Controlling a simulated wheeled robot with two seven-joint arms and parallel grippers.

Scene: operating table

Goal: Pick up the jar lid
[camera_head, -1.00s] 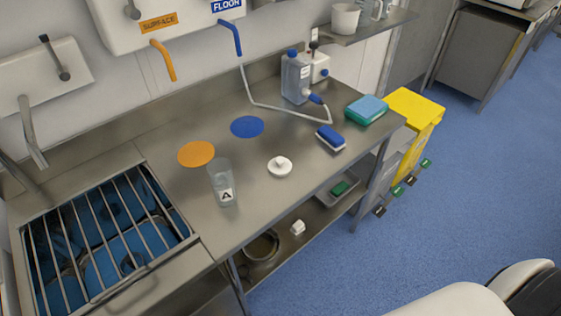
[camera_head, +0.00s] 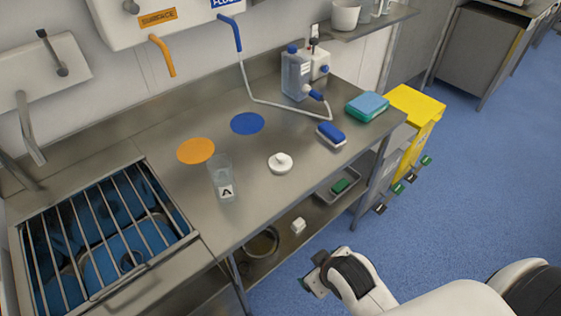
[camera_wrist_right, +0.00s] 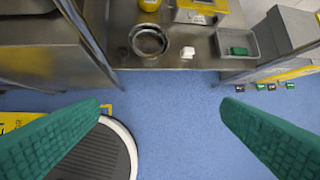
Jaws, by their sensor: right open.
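The white jar lid (camera_head: 280,163) with a raised knob lies on the steel counter in the head view, right of the clear jar (camera_head: 222,178) marked A. The jar stands upright without a lid on it. My right gripper (camera_head: 311,274) is in front of the counter, over the floor and well apart from the lid. In the right wrist view its green fingers (camera_wrist_right: 160,128) are spread wide with nothing between them. The lid is not in the wrist view. My left gripper is not in view.
Orange (camera_head: 196,151) and blue (camera_head: 247,123) discs lie behind the jar. A blue brush (camera_head: 331,134), sponges (camera_head: 367,105) and a bottle (camera_head: 296,75) stand to the right. A barred sink (camera_head: 100,240) is at left. The lower shelf holds a metal bowl (camera_wrist_right: 148,41) and a tray (camera_wrist_right: 237,43).

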